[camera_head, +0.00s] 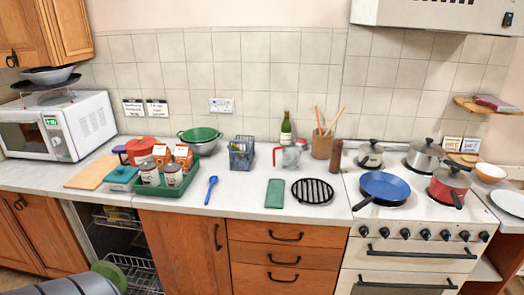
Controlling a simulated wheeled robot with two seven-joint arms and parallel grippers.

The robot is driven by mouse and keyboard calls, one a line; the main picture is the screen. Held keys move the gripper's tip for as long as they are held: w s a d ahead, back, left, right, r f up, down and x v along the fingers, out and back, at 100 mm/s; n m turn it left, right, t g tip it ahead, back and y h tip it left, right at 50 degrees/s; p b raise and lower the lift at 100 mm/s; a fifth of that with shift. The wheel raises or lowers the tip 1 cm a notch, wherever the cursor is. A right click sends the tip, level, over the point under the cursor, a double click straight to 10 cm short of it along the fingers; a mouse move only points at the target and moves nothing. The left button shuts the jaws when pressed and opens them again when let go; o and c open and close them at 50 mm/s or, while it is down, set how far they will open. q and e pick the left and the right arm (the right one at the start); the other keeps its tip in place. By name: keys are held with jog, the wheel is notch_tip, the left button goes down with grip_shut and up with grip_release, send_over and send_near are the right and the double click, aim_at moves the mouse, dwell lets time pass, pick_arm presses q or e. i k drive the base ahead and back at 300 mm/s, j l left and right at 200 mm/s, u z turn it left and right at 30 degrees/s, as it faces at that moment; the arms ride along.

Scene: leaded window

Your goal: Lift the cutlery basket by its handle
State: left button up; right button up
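The cutlery basket (241,154) is a small grey-blue open basket. It stands on the white countertop near the back wall, at the middle of the view, with dark items showing inside. Its handle is too small to make out clearly.
Left of the basket are a green colander (200,136), a green tray (168,190) with jars and cartons, and a blue spoon (211,189). A measuring jug (289,157) and bottle (286,128) stand to the right. The counter (245,196) in front of it is clear.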

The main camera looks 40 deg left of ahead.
aim_at(237, 163)
jog(key=u, duration=1.4)
jog(key=i+z, duration=0.25)
jog(key=k+l, duration=0.05)
